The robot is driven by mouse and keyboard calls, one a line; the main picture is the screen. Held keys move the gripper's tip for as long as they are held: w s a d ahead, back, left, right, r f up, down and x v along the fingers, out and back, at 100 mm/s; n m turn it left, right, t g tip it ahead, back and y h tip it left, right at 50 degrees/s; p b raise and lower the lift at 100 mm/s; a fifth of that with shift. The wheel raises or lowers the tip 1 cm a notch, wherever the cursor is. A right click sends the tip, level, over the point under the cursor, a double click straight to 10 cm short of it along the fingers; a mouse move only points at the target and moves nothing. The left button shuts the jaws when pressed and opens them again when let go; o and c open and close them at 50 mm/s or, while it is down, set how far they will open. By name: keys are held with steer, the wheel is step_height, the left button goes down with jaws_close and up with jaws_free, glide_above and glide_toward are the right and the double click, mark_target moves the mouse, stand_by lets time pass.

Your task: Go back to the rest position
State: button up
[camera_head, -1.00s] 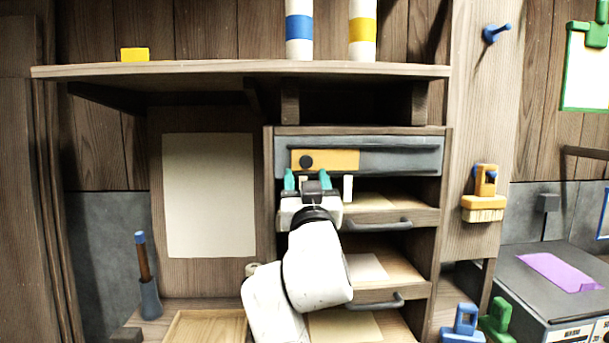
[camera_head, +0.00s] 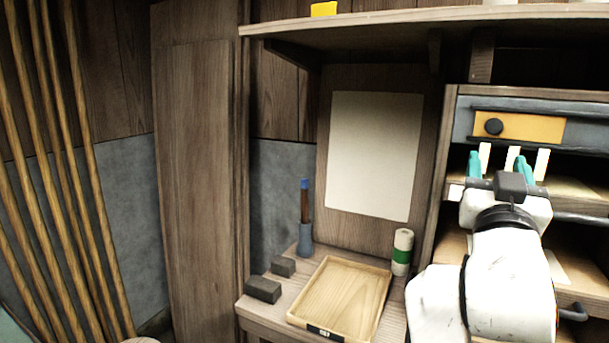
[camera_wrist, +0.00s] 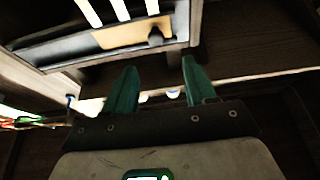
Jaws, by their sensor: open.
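My gripper (camera_head: 497,166) is at the right of the head view, in front of the drawer cabinet, with its teal fingers pointing up. The fingers are apart with nothing seen between them. In the wrist view my gripper (camera_wrist: 155,84) also shows open and empty. The grey top drawer front (camera_head: 590,130), with a yellow panel (camera_head: 540,128) and a dark round knob (camera_head: 493,127), is above and behind the fingertips. White upright pieces show by the fingers, and I cannot tell what they belong to.
A wooden tray (camera_head: 340,295) lies on the bench, with a white and green roll (camera_head: 402,252), dark blocks (camera_head: 262,289) and a holder with a blue-tipped tool (camera_head: 305,240) around it. A shelf (camera_head: 400,17) runs above. Wooden poles (camera_head: 60,150) lean at the far left.

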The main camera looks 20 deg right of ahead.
steer(key=a+f+n+g+y, duration=0.25)
steer(key=f+y, duration=0.25)
steer(key=f, duration=1)
steer(key=a+f+n+g+y, duration=0.25)
steer(key=f+y, duration=0.25)
steer(key=f, duration=1.1)
steer(key=s+a+f+n+g+y, duration=0.1)
steer(key=s+a+f+g+y, duration=0.1)
steer(key=s+f, duration=0.5)
steer(key=s+a+f+n+g+y, duration=0.2)
steer(key=s+a+f+g, duration=0.2)
steer(key=s+a+f, duration=0.2)
steer(key=s+a+f+n+g+y+p, duration=0.1)
steer(key=s+a+f, duration=0.3)
steer(key=s+f, duration=0.5)
steer(key=shift+s+a+g+y, duration=0.15)
steer(key=shift+s+g+y, duration=0.1)
steer(key=shift+g+y, duration=0.65)
